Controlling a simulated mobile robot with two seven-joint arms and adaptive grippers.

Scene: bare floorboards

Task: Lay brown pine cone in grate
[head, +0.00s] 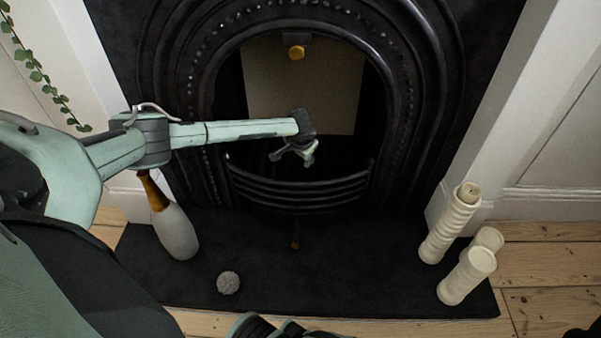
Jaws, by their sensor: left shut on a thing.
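My left gripper (294,154) reaches in from the left and hangs in front of the fireplace opening, above the curved front bars of the black grate (298,190). It is shut on a small dark thing, taken to be the brown pine cone, which hardly shows between the fingers against the dark opening. The grate's inside is in deep shadow, so its contents cannot be made out.
A grey textured ball (228,283) and a white-and-brown bottle-shaped vase (176,230) stand on the dark hearth (340,275) at left. Cream ribbed candles (449,228) stand at right. A beige panel (300,85) with an orange knob hangs behind the gripper.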

